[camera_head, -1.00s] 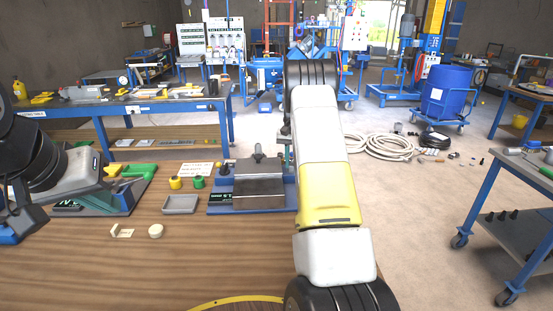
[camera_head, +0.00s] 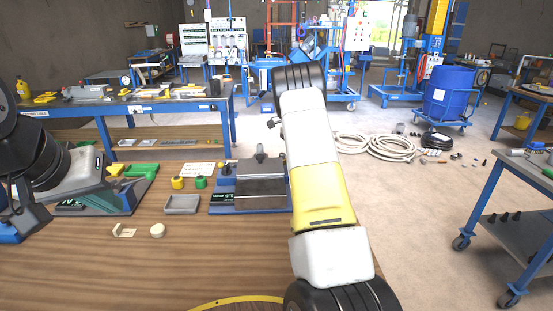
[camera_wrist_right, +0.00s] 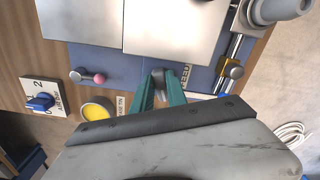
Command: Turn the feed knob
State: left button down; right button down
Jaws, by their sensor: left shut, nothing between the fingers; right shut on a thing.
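In the right wrist view, my right gripper (camera_wrist_right: 158,92) has its teal fingers closed together on a small dark knob (camera_wrist_right: 160,74). The knob sits at the edge of the blue machine base (camera_wrist_right: 125,62), beside a label that seems to read FEED. The fingers hide part of the knob. In the head view, the machine's blue base (camera_head: 222,208) with grey plates stands on the wooden bench, left of my right arm; that gripper is hidden there. My left gripper (camera_head: 118,192) is at the left, over the bench, shut and empty.
A grey tray (camera_head: 182,204), a yellow piece (camera_head: 177,183) and a green piece (camera_head: 200,182) are left of the machine. A round pale disc (camera_head: 157,231) lies nearer. The wrist view shows a pink ball lever (camera_wrist_right: 99,78) and a blue knob (camera_wrist_right: 40,102).

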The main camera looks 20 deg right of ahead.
jog(key=m, duration=0.6)
jog(key=shift+w+d+r+m, duration=0.1)
jog(key=shift+w+m, duration=0.2)
jog(key=shift+w, duration=0.05)
dwell(0.4)
jog(key=c, duration=1.3)
grip_release()
jog(key=shift+r, duration=3.85)
